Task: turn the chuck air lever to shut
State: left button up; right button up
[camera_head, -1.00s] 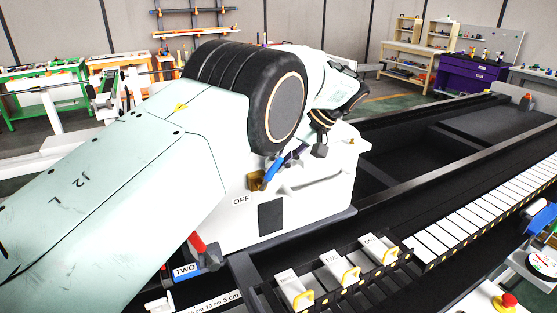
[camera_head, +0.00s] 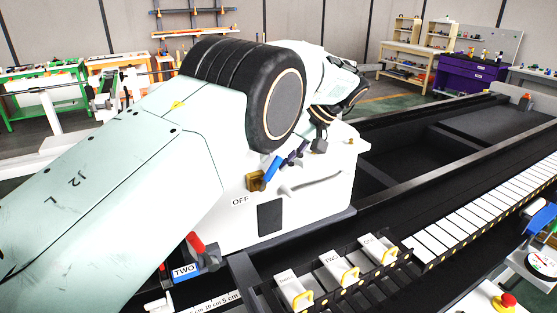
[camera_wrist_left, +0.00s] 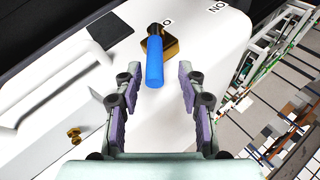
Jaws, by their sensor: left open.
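The chuck air lever is a blue handle (camera_head: 273,168) on a brass valve body (camera_head: 255,181), mounted on the white machine housing (camera_head: 325,200). An OFF label (camera_head: 240,201) sits just below the valve in the head view. My left gripper (camera_head: 298,152) is beside the handle's free end, partly hidden by my arm. In the left wrist view the blue handle (camera_wrist_left: 155,68) lies between the two open fingers (camera_wrist_left: 159,70), with visible gaps on both sides. The brass body (camera_wrist_left: 166,43) is just beyond the fingertips. My right gripper is out of view.
A black panel (camera_head: 270,217) is on the housing, with a raised white bar (camera_head: 317,183) to its right. A red lever (camera_head: 195,243) with a TWO label (camera_head: 185,271) stands below my arm. Labelled white blocks with yellow handles (camera_head: 340,268) line the front rail.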

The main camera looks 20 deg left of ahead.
pick_arm(q)
notch_tip(320, 180, up, 9)
jog(key=shift+f, duration=0.1)
jog(key=shift+c, duration=0.2)
